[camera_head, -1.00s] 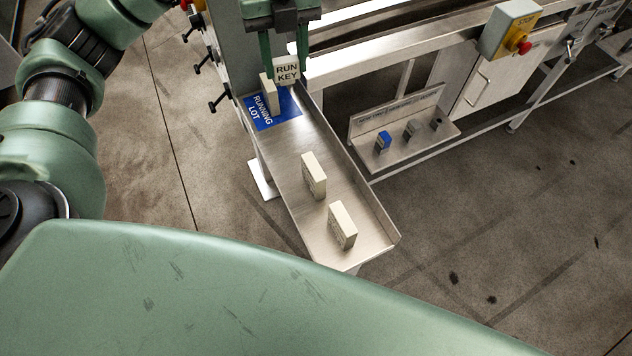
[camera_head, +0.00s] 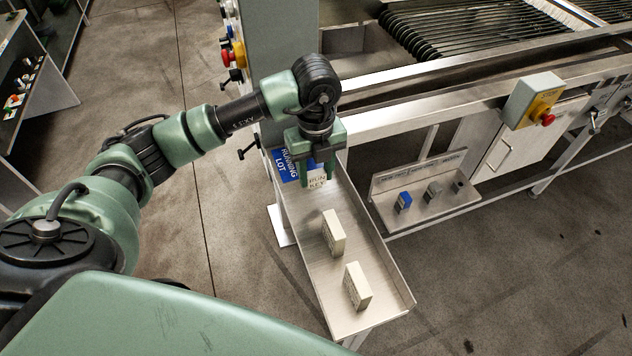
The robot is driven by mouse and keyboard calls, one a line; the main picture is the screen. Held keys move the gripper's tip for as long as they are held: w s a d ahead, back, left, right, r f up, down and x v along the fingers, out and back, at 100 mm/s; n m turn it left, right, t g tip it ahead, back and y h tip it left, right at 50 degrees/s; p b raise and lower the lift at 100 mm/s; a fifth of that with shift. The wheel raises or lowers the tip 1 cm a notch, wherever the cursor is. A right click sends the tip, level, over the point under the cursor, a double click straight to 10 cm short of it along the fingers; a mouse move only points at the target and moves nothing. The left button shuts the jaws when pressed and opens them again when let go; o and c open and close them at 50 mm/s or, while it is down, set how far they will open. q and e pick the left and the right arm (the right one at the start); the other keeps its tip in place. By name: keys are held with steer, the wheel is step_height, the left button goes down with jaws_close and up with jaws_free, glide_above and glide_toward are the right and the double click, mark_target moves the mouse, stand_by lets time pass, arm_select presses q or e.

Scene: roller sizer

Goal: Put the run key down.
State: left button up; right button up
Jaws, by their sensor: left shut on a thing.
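The run key (camera_head: 317,182) is a pale tag with dark lettering. My left gripper (camera_head: 318,184) is shut on it, pointing down at the far end of a metal tray (camera_head: 331,299). The key is low over the tray, just right of the blue "RUNNING LOT" card (camera_head: 286,168); I cannot tell whether it touches the tray floor. The gripper covers part of the card and of the tray's far end. My right gripper is not in view.
Two cream blocks (camera_head: 334,232) (camera_head: 358,286) stand on the nearer part of the tray. A small rack (camera_head: 424,204) with a blue piece and grey pieces stands to the right. A yellow box with a red button (camera_head: 533,100) is on the machine. The tray floor between the key and the blocks is clear.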

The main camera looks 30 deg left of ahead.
mark_target(316, 187)
arm_select(q)
step_height(316, 187, down, 4)
steer(key=shift+f+p, duration=0.1)
steer(key=shift+p, duration=0.45)
steer(key=shift+f, duration=0.3)
steer(key=shift+f, duration=0.15)
steer(key=o, duration=1.3)
steer(key=shift+o, duration=0.2)
